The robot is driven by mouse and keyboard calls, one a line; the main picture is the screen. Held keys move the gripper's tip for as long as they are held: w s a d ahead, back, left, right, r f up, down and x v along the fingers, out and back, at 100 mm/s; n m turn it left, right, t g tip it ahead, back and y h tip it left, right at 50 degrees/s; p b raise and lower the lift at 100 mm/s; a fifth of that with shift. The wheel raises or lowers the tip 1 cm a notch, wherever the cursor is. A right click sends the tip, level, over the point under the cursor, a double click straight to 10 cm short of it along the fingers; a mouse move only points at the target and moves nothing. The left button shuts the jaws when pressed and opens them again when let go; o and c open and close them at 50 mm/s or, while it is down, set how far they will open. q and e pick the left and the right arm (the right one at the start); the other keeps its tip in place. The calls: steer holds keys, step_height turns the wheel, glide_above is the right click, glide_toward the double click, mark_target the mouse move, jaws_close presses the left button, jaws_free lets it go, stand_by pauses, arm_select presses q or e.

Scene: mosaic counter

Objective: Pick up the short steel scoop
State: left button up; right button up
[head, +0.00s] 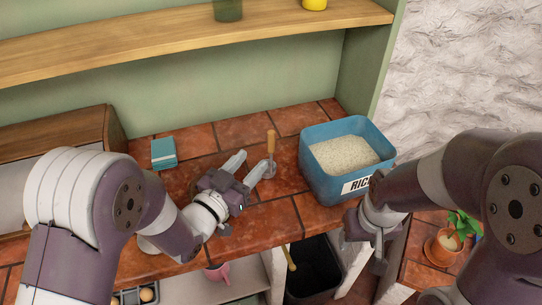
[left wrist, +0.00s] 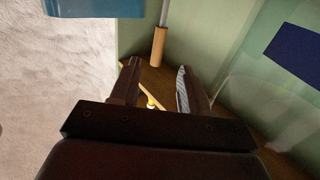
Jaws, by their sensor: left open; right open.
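The steel scoop (head: 271,146) stands upright on the tiled counter, left of the blue rice bin, its wooden handle up and its metal part below. In the left wrist view its wooden handle (left wrist: 158,46) shows beyond the fingertips, with a steel shaft above it in the picture. My left gripper (head: 250,164) is open and empty, its fingers pointing toward the scoop from the left; whether they touch it I cannot tell. My right gripper (head: 362,250) is open in front of the rice bin, away from the scoop.
The blue rice bin (head: 316,177) stands close to the right of the scoop. A teal box (head: 163,153) lies to the left. A wooden shelf (head: 190,45) hangs above.

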mark_target(269, 144)
arm_select(q)
steer(key=p+x, duration=0.1)
steer(key=x, duration=0.8)
steer(key=shift+d, duration=0.15)
jaws_close()
